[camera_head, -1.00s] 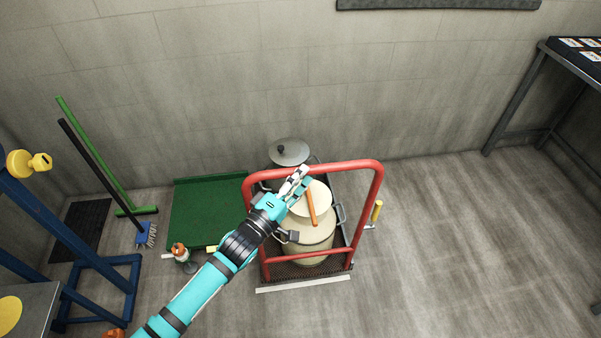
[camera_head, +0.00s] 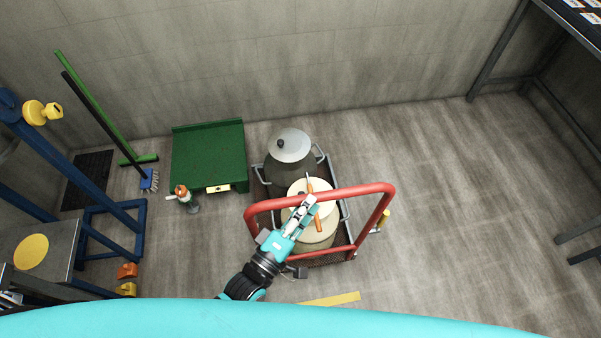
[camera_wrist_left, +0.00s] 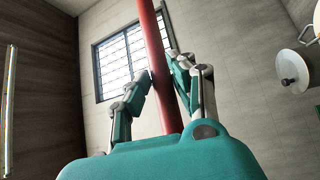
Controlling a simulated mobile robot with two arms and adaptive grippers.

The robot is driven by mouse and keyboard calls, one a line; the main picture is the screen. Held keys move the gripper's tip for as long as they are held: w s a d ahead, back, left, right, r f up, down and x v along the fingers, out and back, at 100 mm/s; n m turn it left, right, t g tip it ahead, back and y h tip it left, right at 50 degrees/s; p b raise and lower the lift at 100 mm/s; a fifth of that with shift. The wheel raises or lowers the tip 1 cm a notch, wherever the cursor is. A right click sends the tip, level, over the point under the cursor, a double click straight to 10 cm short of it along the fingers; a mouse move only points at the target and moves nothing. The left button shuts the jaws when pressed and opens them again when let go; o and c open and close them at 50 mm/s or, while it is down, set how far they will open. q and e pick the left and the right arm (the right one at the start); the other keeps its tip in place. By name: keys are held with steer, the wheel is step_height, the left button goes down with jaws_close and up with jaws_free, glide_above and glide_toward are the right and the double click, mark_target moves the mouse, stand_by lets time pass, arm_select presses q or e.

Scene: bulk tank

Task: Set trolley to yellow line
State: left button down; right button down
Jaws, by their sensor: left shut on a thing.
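The trolley has a red tubular handle (camera_head: 376,188) and a dark mesh deck (camera_head: 330,260). It stands on the floor in the middle of the head view and carries a grey lidded can (camera_head: 290,150) and a cream-lidded pot (camera_head: 325,227). My left gripper (camera_head: 309,205) is shut on the top bar of the handle. In the left wrist view the red bar (camera_wrist_left: 156,60) runs between its fingers (camera_wrist_left: 160,85). A yellow line (camera_head: 332,299) lies on the floor just in front of the trolley's near end, partly hidden. My right gripper is not in view.
A low green stand (camera_head: 208,160) is left of the trolley, with a small orange-topped bottle (camera_head: 183,196) near it. A blue frame (camera_head: 110,215) stands at the left. The floor (camera_head: 470,220) to the right is clear. A wall runs behind.

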arm_select(q)
steer(key=s+d+p, duration=0.1)
steer(key=s+d, duration=0.2)
steer(key=s, duration=0.8)
steer(key=shift+s+d+r, duration=0.15)
steer(key=shift+s+r, duration=0.1)
steer(key=shift+r, duration=0.15)
steer(key=shift+h, duration=0.3)
steer(key=c, duration=1.1)
jaws_free()
steer(key=shift+s, duration=0.15)
steer(key=shift+f, duration=0.15)
steer(key=v, duration=1.2)
steer(key=shift+d, duration=0.1)
